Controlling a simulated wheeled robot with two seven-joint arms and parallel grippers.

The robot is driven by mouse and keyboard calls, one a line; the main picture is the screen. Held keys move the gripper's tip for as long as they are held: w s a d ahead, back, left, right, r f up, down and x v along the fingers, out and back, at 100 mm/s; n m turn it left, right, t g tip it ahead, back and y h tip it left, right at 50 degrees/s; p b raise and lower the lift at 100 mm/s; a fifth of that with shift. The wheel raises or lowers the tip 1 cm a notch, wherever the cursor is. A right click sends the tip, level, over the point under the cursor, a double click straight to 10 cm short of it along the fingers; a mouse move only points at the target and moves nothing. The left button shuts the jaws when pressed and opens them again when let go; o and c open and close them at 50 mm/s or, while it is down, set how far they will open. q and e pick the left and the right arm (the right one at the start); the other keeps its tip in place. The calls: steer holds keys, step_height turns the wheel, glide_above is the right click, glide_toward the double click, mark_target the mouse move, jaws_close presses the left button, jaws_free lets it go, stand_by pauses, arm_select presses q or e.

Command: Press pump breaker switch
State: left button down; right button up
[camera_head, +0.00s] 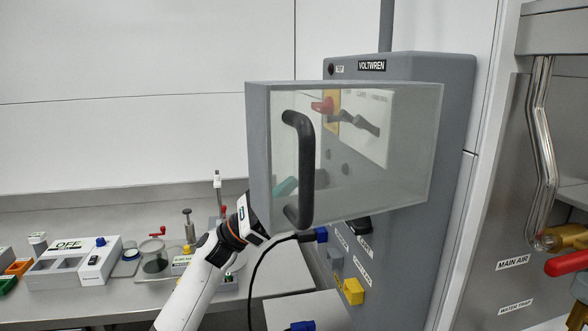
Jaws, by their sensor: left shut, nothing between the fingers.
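A grey VOLTWREN cabinet (455,110) stands at centre right. A clear-paned box cover with a grey frame (259,140) and a black vertical handle (306,165) juts out from its front. Through the pane I see a red knob (322,106) on a yellow plate and a dark lever (360,122) on a white panel. Their labels are too small to read, so I cannot tell which is the pump breaker switch. My left gripper (256,213) is at the cover's lower left corner, shut and empty, its tips partly hidden. Whether it touches the cover is unclear. My right gripper is out of view.
A yellow block (353,291) and a blue plug (321,234) with a black cable are on the cabinet below the cover. A bench at left holds a white OFF box (70,262), a jar (153,257) and small bins. Pipes and a red-handled valve (568,263) stand at right.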

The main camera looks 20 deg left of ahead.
arm_select(q)
steer(key=w+d+r+p, duration=0.1)
steer(key=d+r+p, duration=0.5)
steer(key=r, duration=0.3)
steer(key=shift+w+r, duration=0.3)
steer(key=shift+r, duration=0.1)
